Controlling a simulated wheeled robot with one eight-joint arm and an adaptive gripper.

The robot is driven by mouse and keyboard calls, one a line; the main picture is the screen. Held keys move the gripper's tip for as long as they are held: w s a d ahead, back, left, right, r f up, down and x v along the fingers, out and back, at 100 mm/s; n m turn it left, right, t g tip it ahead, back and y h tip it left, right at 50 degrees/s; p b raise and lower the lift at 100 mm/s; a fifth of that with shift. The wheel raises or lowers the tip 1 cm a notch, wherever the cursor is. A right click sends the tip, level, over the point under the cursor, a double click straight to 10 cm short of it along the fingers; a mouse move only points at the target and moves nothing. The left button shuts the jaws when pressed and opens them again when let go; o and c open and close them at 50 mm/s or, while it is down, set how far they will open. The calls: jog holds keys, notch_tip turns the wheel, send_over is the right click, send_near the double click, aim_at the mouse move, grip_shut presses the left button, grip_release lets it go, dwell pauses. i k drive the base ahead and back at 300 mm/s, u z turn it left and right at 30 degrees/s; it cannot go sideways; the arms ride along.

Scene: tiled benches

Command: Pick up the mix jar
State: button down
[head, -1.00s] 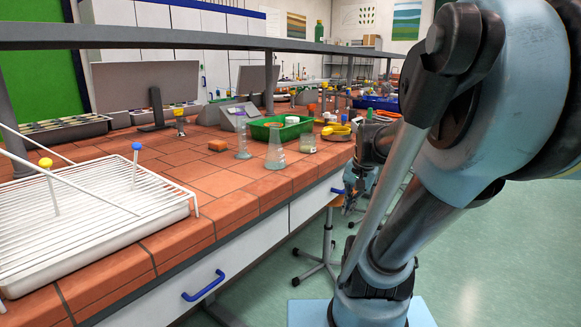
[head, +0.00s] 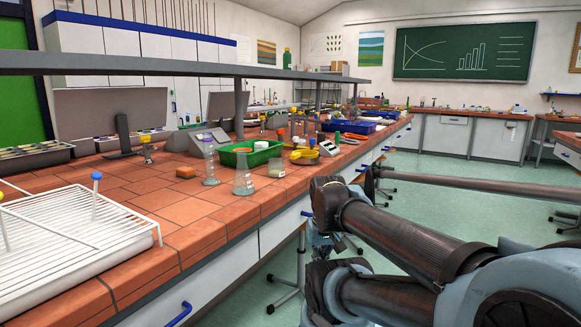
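A small clear jar (head: 277,168) with pale contents stands upright on the tiled bench (head: 150,196), near its front edge and just right of a conical flask (head: 244,177). It looks like the mix jar, but I cannot read any label. My gripper (head: 338,243) is in front of the bench, to the right of and lower in the picture than the jar, apart from it. My dark arm links partly hide it, and its fingers are too unclear to tell open from shut.
A green tray (head: 226,159) is behind the jar. A white wire rack (head: 70,245) fills the near left bench. A grey shelf (head: 190,67) runs above.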

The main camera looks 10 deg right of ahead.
aim_at(275, 166)
jog(key=u, duration=1.1)
jog(key=k, duration=1.15)
jog(key=z, duration=0.95)
jog(key=i, duration=1)
jog(key=u, duration=0.05)
